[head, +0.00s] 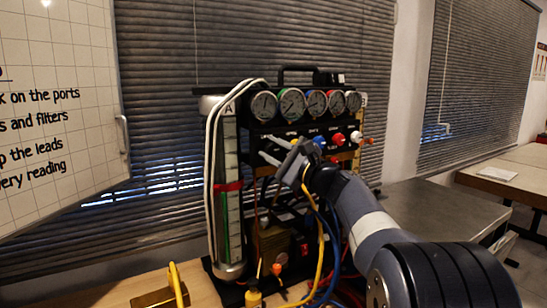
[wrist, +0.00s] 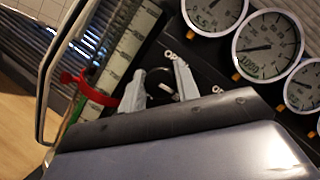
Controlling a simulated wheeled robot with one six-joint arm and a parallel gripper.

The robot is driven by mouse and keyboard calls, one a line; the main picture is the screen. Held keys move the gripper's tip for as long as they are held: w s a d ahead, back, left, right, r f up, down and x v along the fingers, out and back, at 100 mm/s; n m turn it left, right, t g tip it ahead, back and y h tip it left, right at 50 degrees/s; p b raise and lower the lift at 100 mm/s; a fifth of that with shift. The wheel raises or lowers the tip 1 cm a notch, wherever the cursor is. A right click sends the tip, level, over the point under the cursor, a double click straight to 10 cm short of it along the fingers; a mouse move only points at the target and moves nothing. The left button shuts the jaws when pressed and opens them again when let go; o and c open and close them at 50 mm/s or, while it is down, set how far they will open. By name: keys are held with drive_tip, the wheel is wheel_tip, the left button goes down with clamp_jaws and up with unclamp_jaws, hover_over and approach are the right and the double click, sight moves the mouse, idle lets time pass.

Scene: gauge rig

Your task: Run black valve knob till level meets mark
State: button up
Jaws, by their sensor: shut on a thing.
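My gripper (head: 268,148) is at the front of the gauge panel, left of the coloured knobs. In the wrist view its two fingers (wrist: 162,82) are shut around a small dark part, which looks like the black valve knob (wrist: 161,95). The fingers and wrist mostly hide the knob. The level tube (head: 229,150) stands upright at the panel's left side, with a red mark band (head: 228,187) around it. The band also shows in the wrist view (wrist: 88,88). A green column (head: 223,238) shows below the band; I cannot tell its exact top.
Several round gauges (head: 291,102) line the panel top. Blue (head: 319,142), red (head: 337,138) and white (head: 356,138) knobs sit right of my gripper. Yellow and blue hoses (head: 320,262) hang below. A whiteboard (head: 60,90) is at the left.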

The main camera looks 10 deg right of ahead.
drive_tip(key=shift+m+t, duration=0.4)
drive_tip(key=shift+m, duration=0.5)
drive_tip(key=o, duration=1)
drive_tip(key=shift+c, duration=0.2)
drive_tip(key=shift+d+b, duration=0.1)
drive_tip(key=shift+b, duration=0.2)
drive_tip(key=b+v, duration=0.1)
drive_tip(key=v, duration=0.9)
drive_tip(key=shift+s+b, duration=0.35)
drive_tip(key=shift+b, duration=0.05)
drive_tip(key=shift+d, duration=0.15)
